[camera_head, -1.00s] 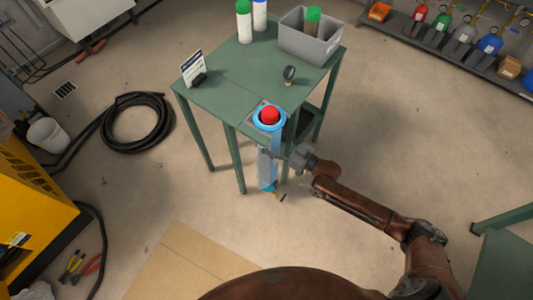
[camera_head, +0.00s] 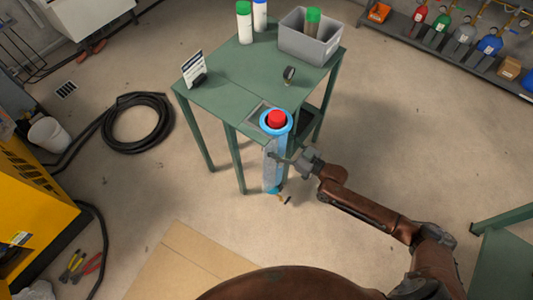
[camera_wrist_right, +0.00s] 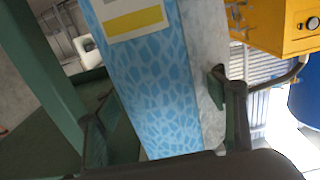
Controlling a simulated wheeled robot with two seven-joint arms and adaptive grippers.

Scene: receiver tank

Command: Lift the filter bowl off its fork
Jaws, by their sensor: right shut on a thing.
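The filter bowl (camera_head: 270,170) is a long clear-blue cylinder with a blue collar and a red top. It hangs upright at the green table's front corner. The grey fork (camera_head: 257,113) shows at the table edge, left of and behind the collar; whether they touch is hard to tell. My right gripper (camera_head: 284,160) is shut on the bowl's body from the right, below the collar. In the right wrist view, the fingers (camera_wrist_right: 160,112) stand on both sides of the blue-patterned bowl (camera_wrist_right: 155,85), with its white and yellow label above. My left gripper is not in view.
The green table (camera_head: 225,100) carries a sign (camera_head: 192,66), a gauge (camera_head: 289,74), a grey bin (camera_head: 310,42) and green- and blue-capped bottles. A black hose coil (camera_head: 140,122) lies on the floor at left.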

